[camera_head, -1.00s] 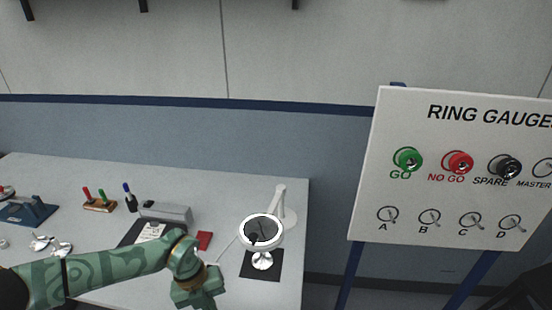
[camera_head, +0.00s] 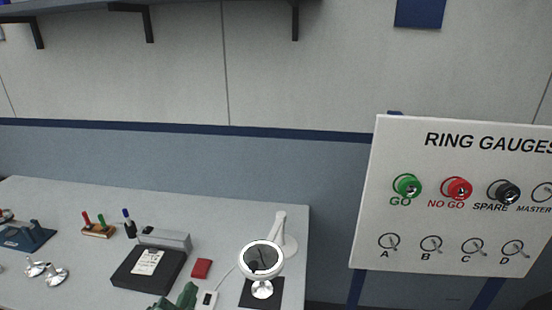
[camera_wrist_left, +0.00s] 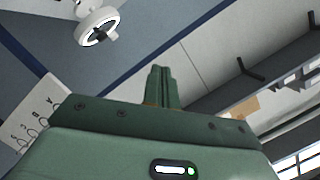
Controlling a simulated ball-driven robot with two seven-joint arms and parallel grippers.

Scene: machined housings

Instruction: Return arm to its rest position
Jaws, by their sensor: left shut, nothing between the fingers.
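My left gripper (camera_wrist_left: 160,85) is shut and empty; its two green fingers are pressed together in the left wrist view, pointing away from the wrist. In the head view only a small green part of it (camera_head: 180,298) shows at the bottom edge, in front of the bench and below the black box. The rest of my left arm is out of the head view. My right gripper is in neither view.
The grey bench (camera_head: 60,198) carries a black box (camera_head: 130,278), a red block (camera_head: 201,268), marker pens in a stand (camera_head: 97,231) and a ring-lit magnifier (camera_head: 261,244). A ring gauge board (camera_head: 450,225) stands at the right. A shelf (camera_head: 180,8) hangs above.

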